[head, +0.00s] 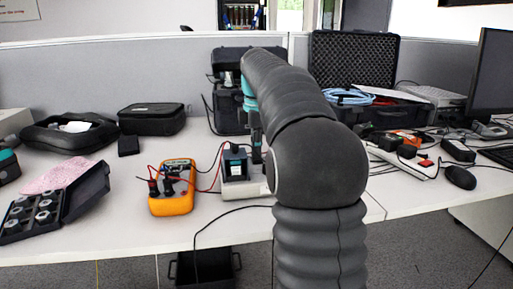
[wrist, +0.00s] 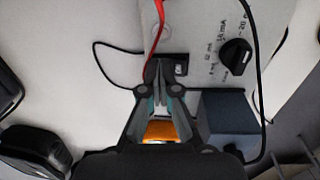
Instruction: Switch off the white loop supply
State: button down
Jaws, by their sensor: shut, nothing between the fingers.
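The white loop supply (head: 245,188) stands on the desk right of the orange multimeter, partly hidden by my arm in the head view. In the wrist view its pale panel (wrist: 204,22) shows a black rotary knob (wrist: 235,53) with mA markings. A small black rocker switch (wrist: 181,66) sits left of the knob. My gripper (wrist: 158,70) is shut and empty, its tips at or just left of the switch; I cannot tell whether they touch. The tips hide part of the switch surround. In the head view my gripper (head: 257,150) points down at the supply.
The orange multimeter (head: 172,188) has red and black leads; a red lead (wrist: 155,30) runs close to my fingertips. An open black case (head: 85,198) lies at left. The desk front between them is clear.

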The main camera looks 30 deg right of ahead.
jog(key=shift+s+a+r, duration=0.1)
jog(key=shift+s+a, duration=0.1)
jog(key=shift+s, duration=0.55)
jog(key=shift+r, duration=0.1)
jog(key=shift+w+r+p, duration=0.1)
jog(key=shift+r+p, duration=0.5)
jog(key=shift+p, duration=0.1)
notch_tip(320, 180, up, 12)
jog(key=w+p, duration=0.1)
jog(key=p, duration=0.1)
jog(key=shift+w+d+r, duration=0.2)
jog(key=shift+d+r, duration=0.05)
